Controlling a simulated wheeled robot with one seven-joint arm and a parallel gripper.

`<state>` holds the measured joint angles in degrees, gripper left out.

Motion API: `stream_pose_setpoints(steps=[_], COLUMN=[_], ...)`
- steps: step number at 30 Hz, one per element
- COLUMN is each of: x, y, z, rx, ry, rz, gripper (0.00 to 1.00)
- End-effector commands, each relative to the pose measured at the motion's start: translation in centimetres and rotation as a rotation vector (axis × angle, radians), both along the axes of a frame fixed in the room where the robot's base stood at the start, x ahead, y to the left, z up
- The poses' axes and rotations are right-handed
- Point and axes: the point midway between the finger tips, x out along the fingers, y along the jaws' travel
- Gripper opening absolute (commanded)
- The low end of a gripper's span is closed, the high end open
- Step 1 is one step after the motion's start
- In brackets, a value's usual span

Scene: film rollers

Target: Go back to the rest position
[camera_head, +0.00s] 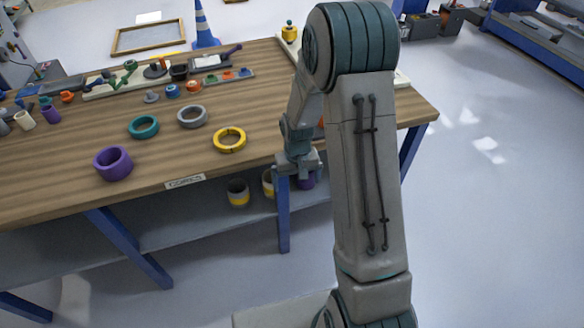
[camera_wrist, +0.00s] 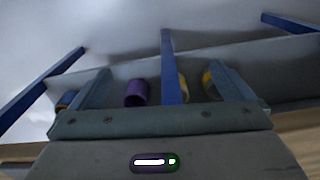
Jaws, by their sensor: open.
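In the head view my arm stands upright at centre right, bent over at the top. Its forearm hangs down to my gripper (camera_head: 301,172), which is at the front edge of the wooden table (camera_head: 330,178), to the right of the label strip. The wrist view shows my gripper (camera_wrist: 165,88) with its two fingers wide apart and nothing held between them. Beyond the fingers are the under-table shelf, a blue leg (camera_wrist: 172,70) and a purple roller (camera_wrist: 137,92).
On the table are a purple ring (camera_head: 113,163), a teal ring (camera_head: 144,127), a grey ring (camera_head: 192,117) and a yellow ring (camera_head: 229,140). Small parts and tools lie at the back. The lower shelf holds yellow-and-grey rollers (camera_head: 238,192). Open floor (camera_head: 480,220) lies to the right.

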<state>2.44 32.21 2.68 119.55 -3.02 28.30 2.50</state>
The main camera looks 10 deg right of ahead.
Motion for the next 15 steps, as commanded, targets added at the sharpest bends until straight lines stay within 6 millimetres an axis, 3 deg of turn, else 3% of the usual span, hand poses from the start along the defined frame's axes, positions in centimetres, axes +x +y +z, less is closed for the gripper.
stream_pose_setpoints(steps=[8, 11, 15], x=[0.0, -0.4, -1.8], y=[0.0, 0.0, -0.1], z=[0.4, 2.2, 6.3], rx=[-0.001, -0.003, -0.009], ry=[-0.004, -0.018, -0.05], rz=[0.001, 0.0, -0.001], gripper=[1.0, 1.0, 1.0])
